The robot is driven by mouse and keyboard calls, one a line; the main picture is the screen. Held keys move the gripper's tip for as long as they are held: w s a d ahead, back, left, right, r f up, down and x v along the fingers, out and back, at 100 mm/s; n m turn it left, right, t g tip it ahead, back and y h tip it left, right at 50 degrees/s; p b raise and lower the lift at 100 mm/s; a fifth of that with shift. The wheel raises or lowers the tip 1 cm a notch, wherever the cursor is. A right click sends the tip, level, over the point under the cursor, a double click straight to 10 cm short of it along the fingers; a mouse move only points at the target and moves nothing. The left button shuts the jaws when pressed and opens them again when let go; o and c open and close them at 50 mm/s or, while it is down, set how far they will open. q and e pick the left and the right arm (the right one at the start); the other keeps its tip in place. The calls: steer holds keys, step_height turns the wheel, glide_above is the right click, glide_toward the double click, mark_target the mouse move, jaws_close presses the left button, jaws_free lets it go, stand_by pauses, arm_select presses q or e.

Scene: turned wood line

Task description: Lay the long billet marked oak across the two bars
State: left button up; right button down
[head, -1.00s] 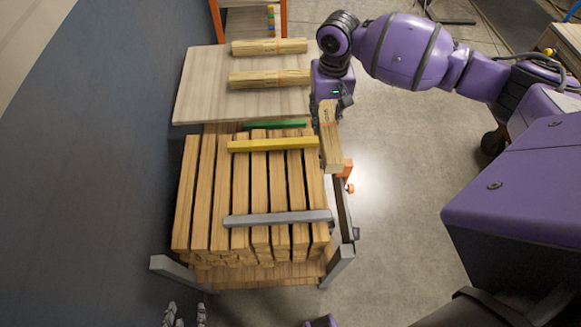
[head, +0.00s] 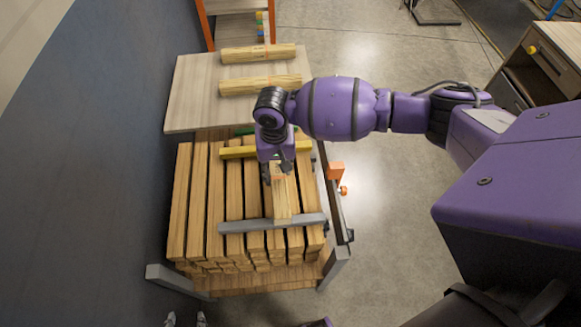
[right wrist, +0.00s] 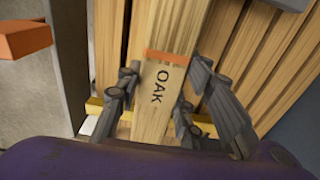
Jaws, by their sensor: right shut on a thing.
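The long oak billet (head: 285,198), pale with an orange band, shows the word OAK in the right wrist view (right wrist: 158,95). My right gripper (head: 275,174) is shut on it, one finger along each side. The billet points lengthwise over the stack, between the yellow bar (head: 237,153) and the grey bar (head: 262,224). Its near end is at the grey bar. In the right wrist view the yellow bar (right wrist: 95,105) passes beneath it. I cannot tell whether it touches either bar. My left gripper's fingertips (head: 186,320) show apart at the bottom edge, empty.
Several long billets (head: 208,200) lie stacked under the bars in a grey-posted rack (head: 335,268). A green bar (head: 244,131) lies at the stack's far end. Two more billets (head: 258,53) (head: 260,85) lie on a pale board (head: 195,95) behind. Open floor (head: 390,240) is right.

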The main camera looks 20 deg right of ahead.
mark_target(278, 173)
step_height(278, 173, down, 3)
steer(key=shift+w+r, duration=0.1)
steer(key=shift+r, duration=0.05)
steer(key=c, duration=1.2)
jaws_free()
